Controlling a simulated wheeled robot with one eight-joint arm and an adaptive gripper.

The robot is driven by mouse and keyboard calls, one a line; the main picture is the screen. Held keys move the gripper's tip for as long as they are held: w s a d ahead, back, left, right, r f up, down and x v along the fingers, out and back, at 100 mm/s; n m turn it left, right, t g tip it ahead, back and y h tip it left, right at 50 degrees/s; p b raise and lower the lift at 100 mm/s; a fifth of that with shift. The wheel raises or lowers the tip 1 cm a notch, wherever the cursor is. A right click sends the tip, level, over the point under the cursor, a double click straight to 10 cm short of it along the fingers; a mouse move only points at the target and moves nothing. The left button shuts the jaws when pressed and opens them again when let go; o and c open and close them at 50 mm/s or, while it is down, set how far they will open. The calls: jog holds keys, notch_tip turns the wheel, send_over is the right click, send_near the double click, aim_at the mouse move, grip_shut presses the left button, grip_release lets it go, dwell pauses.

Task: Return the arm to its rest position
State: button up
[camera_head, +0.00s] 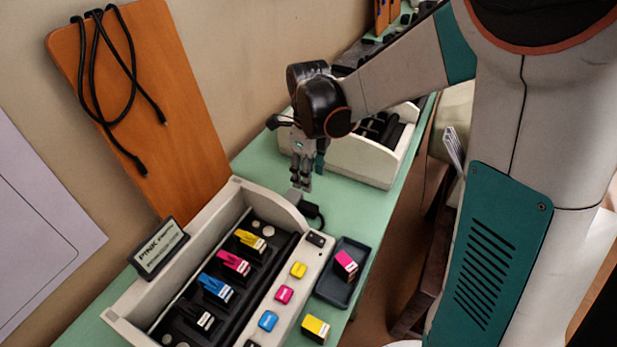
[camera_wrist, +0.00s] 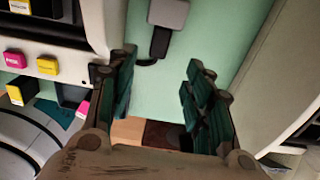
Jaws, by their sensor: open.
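My arm (camera_head: 400,77) reaches in from the right over the green table in the head view. My gripper (camera_head: 302,184) points down above the table, between the ink cartridge station and a pale bin. In the wrist view my gripper (camera_wrist: 160,80) has its two green-padded fingers apart, with nothing between them but a view of the tabletop.
The cartridge station (camera_head: 190,257) holds black, blue, magenta and yellow cartridges. A dark tray (camera_head: 334,289) holds a magenta cartridge (camera_head: 345,264); a yellow cartridge (camera_head: 315,328) stands near it. The pale bin (camera_head: 365,162) stands behind. An orange board (camera_head: 150,120) with black cables leans on the wall.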

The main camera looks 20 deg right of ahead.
dwell(0.4)
jog(key=s+r+n+t, duration=0.2)
jog(key=s+n, duration=0.4)
jog(key=n, duration=0.3)
jog(key=s+d+r+n+t, duration=0.1)
jog(key=s+r+n+t, duration=0.1)
jog(key=s+r+n, duration=0.3)
jog(key=s+d+r+n+t, duration=0.1)
jog(key=s+r+n+t, duration=0.2)
jog(key=n, duration=1)
jog(key=s+r, duration=0.1)
jog(key=s, duration=0.2)
jog(key=shift+s+d+r, duration=0.15)
jog(key=shift+s+r, duration=0.1)
jog(key=shift+s, duration=0.1)
